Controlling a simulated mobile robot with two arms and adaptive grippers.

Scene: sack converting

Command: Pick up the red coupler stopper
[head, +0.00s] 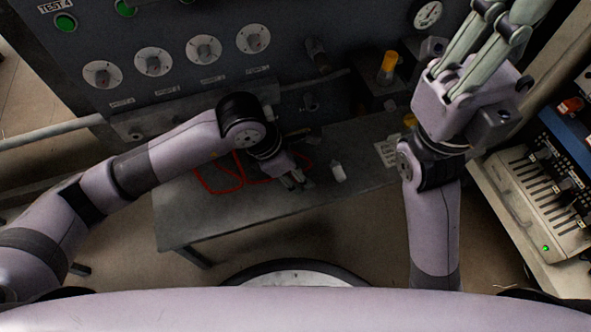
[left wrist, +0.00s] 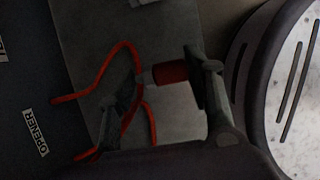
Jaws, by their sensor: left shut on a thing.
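The red coupler stopper (left wrist: 172,73) is a short red cylinder with a pale grey end, seen in the left wrist view. It lies between the two fingers of my left gripper (left wrist: 165,82), which is shut on it. In the head view my left gripper (head: 294,181) is low over the grey bench (head: 215,220), and the stopper cannot be made out there. A red cord or hose (left wrist: 121,50) loops around the left finger in the wrist view; its link to the stopper is unclear. My right gripper (head: 490,35) is raised at the upper right, away from the bench.
A dark panel with several dials (head: 153,62) stands behind the bench. A yellow-topped part (head: 388,67) is on the panel's right. A grey device (head: 540,200) fills the right side. The bench's front left is clear.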

